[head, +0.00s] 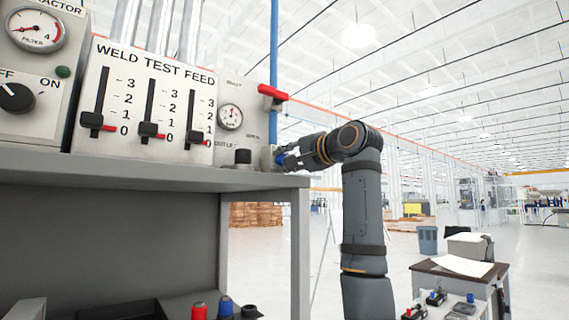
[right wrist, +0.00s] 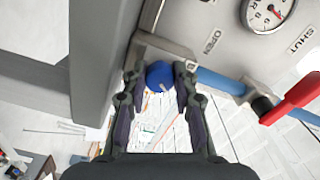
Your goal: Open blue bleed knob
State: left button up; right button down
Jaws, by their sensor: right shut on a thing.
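The blue bleed knob (right wrist: 159,75) sits at the edge of the grey gauge panel, between the two fingers of my right gripper (right wrist: 160,84). The fingers are shut on its sides. In the head view only a little blue of the knob (head: 280,159) shows past the gripper (head: 284,158), which reaches in from the right. The word OPEN is printed on the panel near the knob, and SHUT is further off by the gauge. My left gripper is not in view.
A red-handled valve (head: 272,93) sits on the blue pipe (head: 274,45) above the knob. A round gauge (head: 230,117) and a black knob (head: 243,157) are to the left. The grey shelf (head: 150,170) runs below the panels, with slider controls (head: 148,100) above it.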

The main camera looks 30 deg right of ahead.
jog(key=shift+m, duration=0.6)
jog(key=c, duration=1.4)
grip_release()
jog(key=shift+c, duration=0.2)
jog(key=o, duration=0.4)
jog(key=shift+s+d, duration=0.1)
jog(key=shift+s, duration=0.05)
